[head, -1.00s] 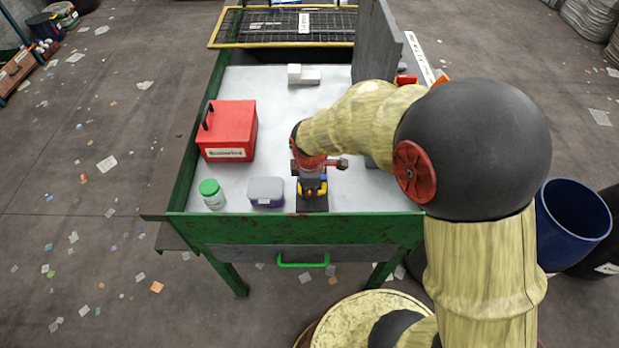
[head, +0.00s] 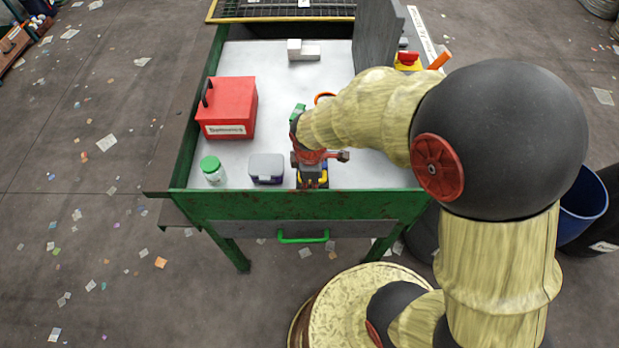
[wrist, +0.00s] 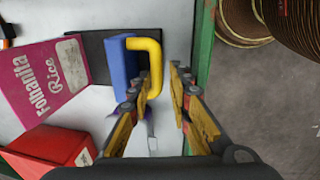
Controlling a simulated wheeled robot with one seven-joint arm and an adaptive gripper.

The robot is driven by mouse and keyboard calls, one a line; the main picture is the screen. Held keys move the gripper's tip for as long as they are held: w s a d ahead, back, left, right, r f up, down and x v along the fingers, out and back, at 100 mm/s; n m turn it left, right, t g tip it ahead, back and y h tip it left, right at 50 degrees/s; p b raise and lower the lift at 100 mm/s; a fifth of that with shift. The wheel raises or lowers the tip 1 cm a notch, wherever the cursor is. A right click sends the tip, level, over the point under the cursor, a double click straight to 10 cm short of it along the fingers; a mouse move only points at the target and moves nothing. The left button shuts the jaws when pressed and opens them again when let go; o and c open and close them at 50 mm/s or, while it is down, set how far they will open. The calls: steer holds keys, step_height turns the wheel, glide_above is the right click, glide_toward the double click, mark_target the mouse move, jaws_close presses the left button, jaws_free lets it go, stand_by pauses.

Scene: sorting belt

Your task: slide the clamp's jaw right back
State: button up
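The clamp (head: 322,177) stands on a dark base near the front edge of the table, partly hidden by my gripper in the head view. In the wrist view it shows as a blue block (wrist: 118,72) with a bent yellow bar (wrist: 155,65) on a black plate. I cannot tell which part is the sliding jaw. My gripper (wrist: 155,80) is open, its two fingers apart, with the yellow bar reaching between them. The bar is close to the finger on the left; contact there is unclear. The finger on the right is apart from it. In the head view my gripper (head: 312,158) is just above the clamp.
A purple grey-lidded box (head: 266,168), a green-capped jar (head: 212,171) and a red box (head: 228,107) stand left of the clamp. A pink rice box (wrist: 42,82) lies beyond it. The table's green rim (wrist: 205,50) is close beside my gripper. A grey panel (head: 378,38) stands behind.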

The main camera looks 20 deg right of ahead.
step_height(320, 180, up, 12)
steer(key=s, duration=0.2)
steer(key=shift+a, duration=0.35)
steer(key=shift+f, duration=0.1)
stand_by(0.4)
steer(key=s+m, duration=0.1)
steer(key=m, duration=0.1)
steer(key=s+m, duration=0.1)
steer(key=m, duration=0.2)
steer(key=shift+s+f+g, duration=0.2)
steer(key=shift+s+g, duration=0.1)
steer(key=shift+s, duration=0.1)
steer(key=s+d+r+m+t, duration=0.4)
steer(key=s+r+m, duration=0.5)
steer(key=r, duration=0.5)
steer(key=shift+s+m+y, duration=0.3)
steer(key=shift+s, duration=0.15)
